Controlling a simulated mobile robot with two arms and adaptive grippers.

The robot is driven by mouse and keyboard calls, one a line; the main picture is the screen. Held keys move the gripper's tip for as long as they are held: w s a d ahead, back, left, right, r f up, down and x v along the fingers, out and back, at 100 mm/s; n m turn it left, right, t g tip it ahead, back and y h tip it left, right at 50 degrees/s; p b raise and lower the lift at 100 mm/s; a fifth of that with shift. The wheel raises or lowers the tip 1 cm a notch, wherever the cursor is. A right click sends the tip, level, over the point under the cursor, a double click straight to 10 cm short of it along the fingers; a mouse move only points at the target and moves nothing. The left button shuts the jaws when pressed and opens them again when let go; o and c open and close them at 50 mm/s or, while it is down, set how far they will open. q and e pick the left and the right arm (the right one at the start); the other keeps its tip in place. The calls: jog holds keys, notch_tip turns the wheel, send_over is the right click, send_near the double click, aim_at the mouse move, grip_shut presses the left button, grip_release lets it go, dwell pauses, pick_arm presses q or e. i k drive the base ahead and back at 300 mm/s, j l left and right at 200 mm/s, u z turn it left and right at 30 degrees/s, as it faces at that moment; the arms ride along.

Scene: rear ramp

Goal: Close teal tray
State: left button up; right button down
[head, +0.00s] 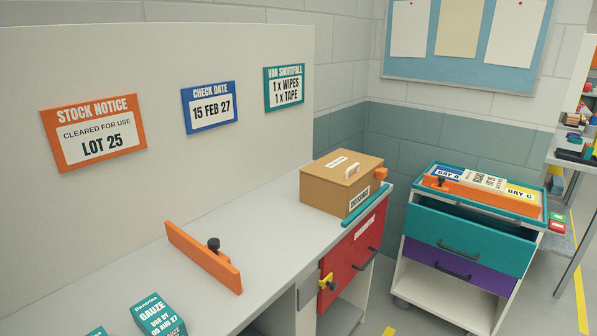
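A small white trolley stands at the right. Its teal tray (465,245) is a drawer with a dark handle (453,270). The teal tray juts out toward me, and its dark inside (480,217) shows as a strip above its front. A purple drawer (468,275) sits just below it and looks shut. Neither of my grippers is in view.
The trolley's teal-rimmed top (432,169) holds an orange divider and labelled cards. A grey counter (255,270) on the left bears a cardboard box (327,185), an orange bar (203,257) and gauze packs (158,314). A red door (352,262) is below the box.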

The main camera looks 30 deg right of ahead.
aim_at(506, 249)
jog(key=z, duration=2)
jog(key=i+l+u, duration=0.15)
jog(key=i, duration=0.2)
jog(key=i+l+u, duration=0.15)
jog(key=i, duration=0.2)
